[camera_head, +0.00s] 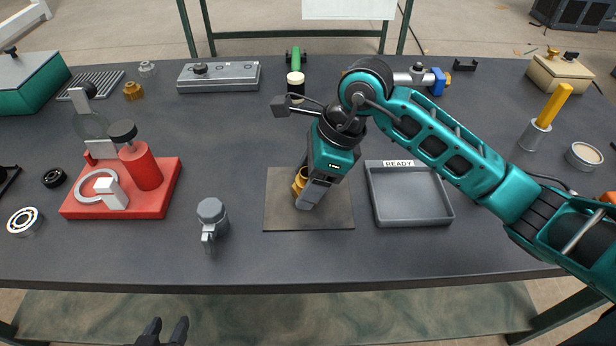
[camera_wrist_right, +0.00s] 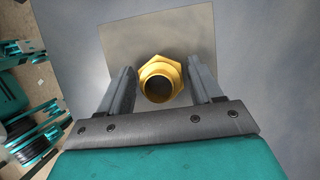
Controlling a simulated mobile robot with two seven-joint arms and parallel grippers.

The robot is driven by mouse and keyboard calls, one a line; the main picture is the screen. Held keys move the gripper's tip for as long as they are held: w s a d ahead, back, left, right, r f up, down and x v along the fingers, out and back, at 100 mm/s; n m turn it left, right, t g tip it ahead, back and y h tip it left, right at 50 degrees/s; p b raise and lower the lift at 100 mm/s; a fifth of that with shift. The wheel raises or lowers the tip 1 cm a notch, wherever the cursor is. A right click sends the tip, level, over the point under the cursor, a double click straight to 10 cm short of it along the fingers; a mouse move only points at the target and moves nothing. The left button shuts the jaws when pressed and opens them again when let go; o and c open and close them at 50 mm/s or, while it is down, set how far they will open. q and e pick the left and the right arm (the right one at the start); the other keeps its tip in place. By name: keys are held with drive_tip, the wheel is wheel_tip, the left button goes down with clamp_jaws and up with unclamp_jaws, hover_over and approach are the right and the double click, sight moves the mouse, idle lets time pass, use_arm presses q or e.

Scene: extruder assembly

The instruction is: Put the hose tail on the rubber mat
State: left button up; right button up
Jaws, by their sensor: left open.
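The brass hose tail (camera_head: 298,184) is at the dark rubber mat (camera_head: 335,213), partly hidden by my right gripper (camera_head: 308,192). In the right wrist view the hose tail (camera_wrist_right: 160,80) shows its hex collar and open bore end-on, in front of the mat (camera_wrist_right: 120,35). The fingers of my right gripper (camera_wrist_right: 160,85) are on either side of it, with narrow gaps showing, so they look open around it. Whether the hose tail touches the mat is hard to tell. My left gripper (camera_head: 163,332) is open and empty at the bottom edge, off the table.
A grey tray (camera_head: 412,221) lies just right of the mat, beneath my right arm. A grey fitting (camera_head: 211,216) stands left of the mat. A red fixture (camera_head: 75,209) is further left. The table between the fitting and the mat is clear.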

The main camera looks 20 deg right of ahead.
drive_tip(key=shift+o, duration=0.8)
drive_tip(key=shift+r, duration=0.2)
drive_tip(key=v, duration=1.2)
drive_tip(key=shift+p, duration=0.4)
drive_tip(key=shift+s+f, duration=0.1)
